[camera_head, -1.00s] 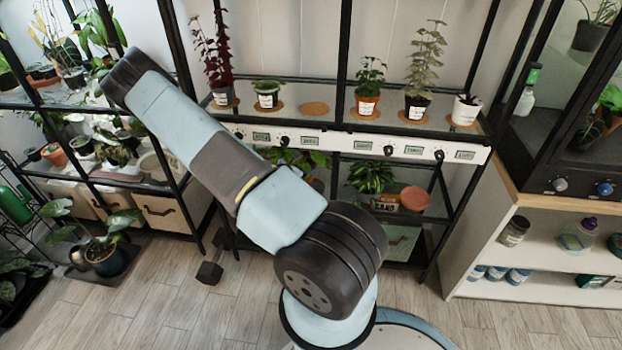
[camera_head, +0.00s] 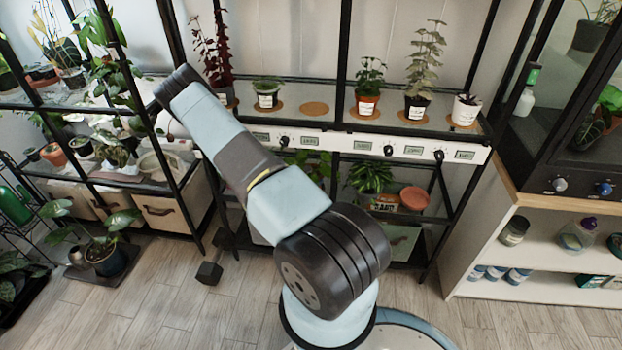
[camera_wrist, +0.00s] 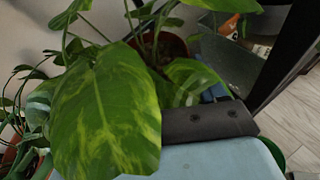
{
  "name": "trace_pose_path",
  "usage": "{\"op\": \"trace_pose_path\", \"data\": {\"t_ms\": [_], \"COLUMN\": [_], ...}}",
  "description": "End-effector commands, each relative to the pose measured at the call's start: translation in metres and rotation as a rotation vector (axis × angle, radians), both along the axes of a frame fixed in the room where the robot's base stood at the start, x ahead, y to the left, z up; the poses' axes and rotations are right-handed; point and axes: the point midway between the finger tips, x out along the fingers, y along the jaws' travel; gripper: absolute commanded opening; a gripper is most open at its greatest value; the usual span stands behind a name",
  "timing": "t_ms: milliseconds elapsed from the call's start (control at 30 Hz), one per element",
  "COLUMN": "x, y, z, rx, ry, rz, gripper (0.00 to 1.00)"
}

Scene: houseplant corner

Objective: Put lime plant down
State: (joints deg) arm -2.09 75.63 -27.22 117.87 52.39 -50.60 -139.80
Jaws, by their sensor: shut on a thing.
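The lime plant (camera_wrist: 110,115) fills the left and middle of the wrist view, with broad green leaves splashed with lime yellow. My gripper (camera_wrist: 208,118) shows there as a dark finger pad close against the leaves. It is shut on the plant; the leaves hide the other finger and the place of contact. In the head view my arm hides the gripper, and I cannot make out the held plant for sure. An empty cork coaster (camera_head: 314,108) lies on the upper shelf (camera_head: 338,113) between potted plants.
Black rack posts (camera_head: 343,60) rise at the shelf. A dark object (camera_head: 210,272) lies on the floor. A wooden cabinet (camera_head: 540,220) stands at right.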

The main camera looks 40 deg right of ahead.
Motion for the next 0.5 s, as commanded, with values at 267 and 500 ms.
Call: {"op": "trace_pose_path", "data": {"t_ms": [267,500], "x": [0.0006,0.0005], "y": [0.0001,0.0002], "z": [-0.0013,-0.0033], "rx": [-0.001,0.0], "ry": [-0.001,0.0], "rz": [0.001,0.0], "gripper": [0.24,0.84]}}
